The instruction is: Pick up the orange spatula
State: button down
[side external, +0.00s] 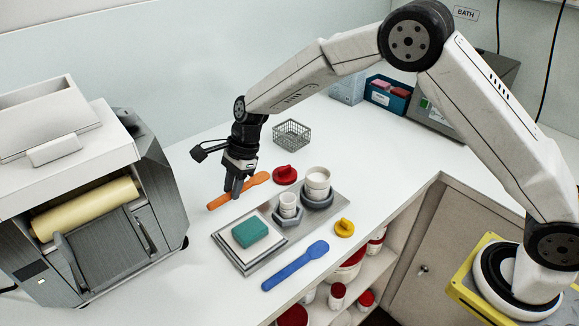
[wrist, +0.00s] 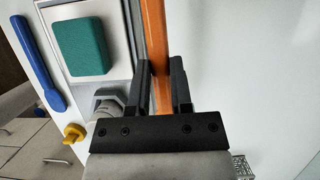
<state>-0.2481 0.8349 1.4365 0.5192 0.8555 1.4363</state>
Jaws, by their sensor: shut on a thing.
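The orange spatula (side external: 219,201) lies along the white counter behind the grey tray in the side external view. My gripper (side external: 235,190) points down over it, with its fingers at the spatula's middle. In the wrist view the orange spatula (wrist: 155,35) runs between the two dark fingers of my gripper (wrist: 160,75), which are shut on it. The fingers hide part of the spatula. I cannot tell whether it is clear of the counter.
A grey tray (side external: 262,262) holds a teal block (side external: 250,232) and white cups in dark holders. A blue spatula (side external: 295,266), a yellow knob (side external: 344,228), a red knob (side external: 285,175) and a wire basket (side external: 292,134) are nearby. A roller machine (side external: 90,210) stands left.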

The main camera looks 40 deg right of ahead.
jog(key=s+d+r, duration=0.3)
jog(key=s+r, duration=0.4)
jog(key=s, duration=0.4)
jog(key=shift+d, duration=0.25)
jog(key=shift+d, duration=0.15)
dwell(0.4)
jog(key=w+d+r+m+t+y, duration=0.2)
jog(key=d+r+y, duration=0.1)
jog(key=d+y, duration=0.3)
jog(key=w+d+r+m+t+y, duration=0.1)
jog(key=d+r+m+t+y, duration=0.1)
jog(key=d+r+m+y, duration=0.1)
jog(key=d+r+y, duration=0.1)
jog(key=d+y, duration=0.1)
jog(key=shift+w+d+r+y, duration=0.15)
jog(key=shift+w+d+y, duration=0.25)
jog(key=shift+f, duration=0.2)
